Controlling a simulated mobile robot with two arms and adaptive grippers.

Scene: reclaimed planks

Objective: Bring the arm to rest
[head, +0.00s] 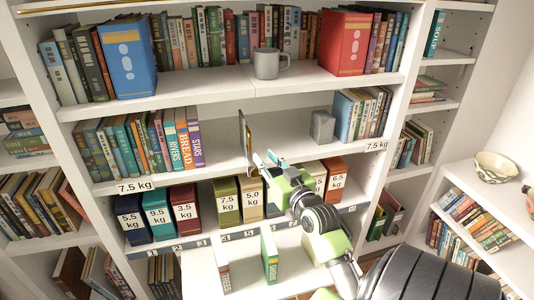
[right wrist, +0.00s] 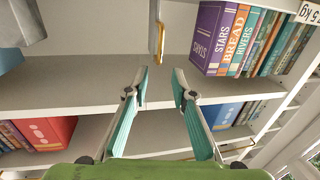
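My right gripper (head: 268,160) is in front of the middle shelves of the bookcase, its arm reaching in from the lower right. In the right wrist view its two teal fingers (right wrist: 158,90) are apart with nothing between them, so it is open and empty. Its fingertips are close to the middle shelf, just right of a thin upright gold-edged panel (head: 245,133). That panel also shows past the fingertips in the right wrist view (right wrist: 157,38). My left gripper is not in view.
Upper shelves hold books, a grey mug (head: 267,64) and a grey box (head: 322,126). Weight-labelled boxes (head: 227,201) stand below. A green book (head: 269,256) stands upright lower down. A bowl (head: 495,167) sits on the right-hand shelf. The middle shelf is bare around the panel.

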